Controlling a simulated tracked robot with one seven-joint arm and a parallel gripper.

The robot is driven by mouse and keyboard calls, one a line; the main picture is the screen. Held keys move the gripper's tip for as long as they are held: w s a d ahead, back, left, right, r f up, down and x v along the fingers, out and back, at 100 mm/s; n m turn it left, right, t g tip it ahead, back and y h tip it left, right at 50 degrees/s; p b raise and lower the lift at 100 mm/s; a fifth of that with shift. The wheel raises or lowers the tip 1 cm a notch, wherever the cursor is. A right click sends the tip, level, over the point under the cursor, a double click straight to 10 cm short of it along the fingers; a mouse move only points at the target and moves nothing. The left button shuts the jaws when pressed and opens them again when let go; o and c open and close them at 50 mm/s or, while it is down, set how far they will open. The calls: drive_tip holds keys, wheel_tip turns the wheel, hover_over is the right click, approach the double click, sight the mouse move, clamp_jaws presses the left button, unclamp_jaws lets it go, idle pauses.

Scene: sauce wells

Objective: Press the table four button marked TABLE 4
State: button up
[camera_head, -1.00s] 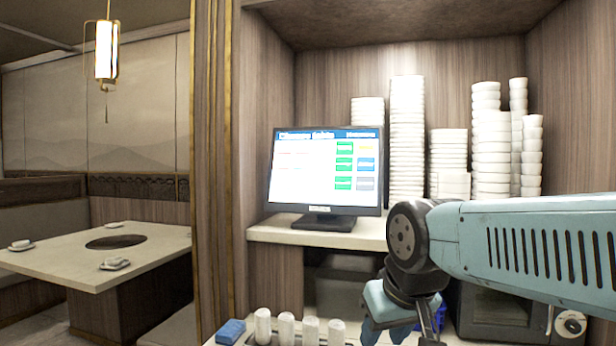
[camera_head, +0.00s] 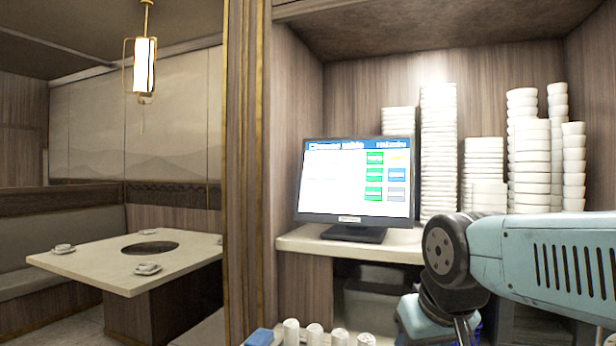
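A monitor (camera_head: 357,182) stands on a pale shelf, its screen lit. It shows a blue header bar and a block of green, yellow, blue and grey buttons on its right side. The lettering is too small to read, so I cannot tell which button, if any, is marked TABLE 4. My arm reaches in from the right, below and to the right of the screen and apart from it. Its end points down at the bottom edge, and my gripper's fingertips are out of frame.
Tall stacks of white bowls and plates (camera_head: 439,150) stand on the shelf (camera_head: 300,240) right of the monitor. White bottles (camera_head: 315,335) and a blue block (camera_head: 259,338) are at the bottom edge. A wooden partition (camera_head: 245,170) separates a dining table (camera_head: 190,257) at left.

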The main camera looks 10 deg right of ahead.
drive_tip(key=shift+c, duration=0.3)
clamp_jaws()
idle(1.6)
